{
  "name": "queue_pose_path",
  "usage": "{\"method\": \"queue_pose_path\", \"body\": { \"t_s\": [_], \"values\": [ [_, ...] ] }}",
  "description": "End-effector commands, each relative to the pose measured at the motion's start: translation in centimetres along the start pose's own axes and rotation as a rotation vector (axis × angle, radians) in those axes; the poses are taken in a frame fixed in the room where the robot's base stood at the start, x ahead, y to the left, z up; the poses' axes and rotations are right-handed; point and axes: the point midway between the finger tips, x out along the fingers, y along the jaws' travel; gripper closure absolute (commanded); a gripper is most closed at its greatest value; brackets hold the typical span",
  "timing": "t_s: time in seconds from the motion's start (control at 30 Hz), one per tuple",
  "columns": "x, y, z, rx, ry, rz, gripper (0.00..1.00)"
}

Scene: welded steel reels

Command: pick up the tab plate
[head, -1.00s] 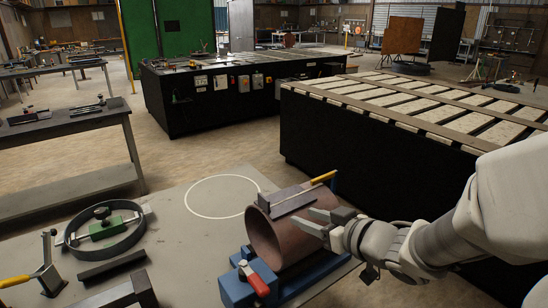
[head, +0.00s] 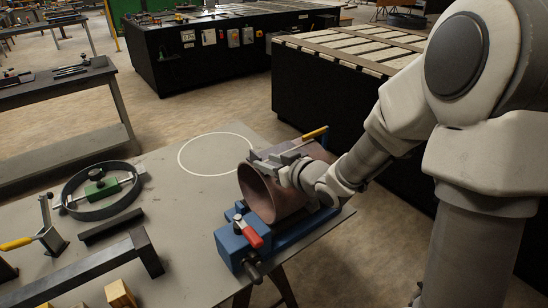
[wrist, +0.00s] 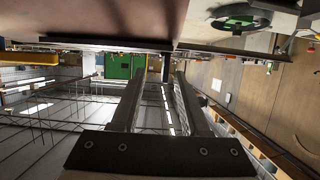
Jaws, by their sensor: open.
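The tab plate (head: 296,148) is a grey flat piece on top of the brown pipe (head: 258,195), partly hidden behind my gripper. The pipe lies in a blue clamp stand (head: 232,243) with a red handle. My gripper (head: 272,160) is at the top of the pipe, close by the plate. Its two fingers are apart with nothing seen held between them in the wrist view (wrist: 160,90). A dark strip crosses beyond the fingertips there, probably the plate. I cannot tell whether the fingers touch it.
A yellow-handled tool (head: 315,133) sticks up just behind the plate. A ring with a green clamp (head: 97,188), dark bars (head: 111,230) and a yellow-handled toggle clamp (head: 40,236) lie on the left of the table. A white circle (head: 217,154) marks bare tabletop.

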Motion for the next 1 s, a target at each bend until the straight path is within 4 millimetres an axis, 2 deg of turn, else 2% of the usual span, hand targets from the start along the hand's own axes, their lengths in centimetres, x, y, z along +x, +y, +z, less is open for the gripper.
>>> {"method": "queue_pose_path", "body": {
  "t_s": [0.23, 0.33, 0.67, 0.9, 0.93, 1.0],
  "values": [
    [3.4, -1.0, -0.1, 0.002, -0.001, -0.004, 0.55],
    [4.5, -0.8, -0.1, 0.001, 0.0, -0.002, 0.55],
    [5.1, -0.7, -0.2, 0.0, 0.001, 0.0, 0.55],
    [5.1, -0.7, -0.1, 0.0, 0.0, 0.0, 0.96],
    [5.1, -0.7, -0.1, 0.0, 0.0, 0.0, 1.0],
    [5.1, -0.7, -0.1, 0.0, 0.0, 0.0, 1.0]
  ]
}}
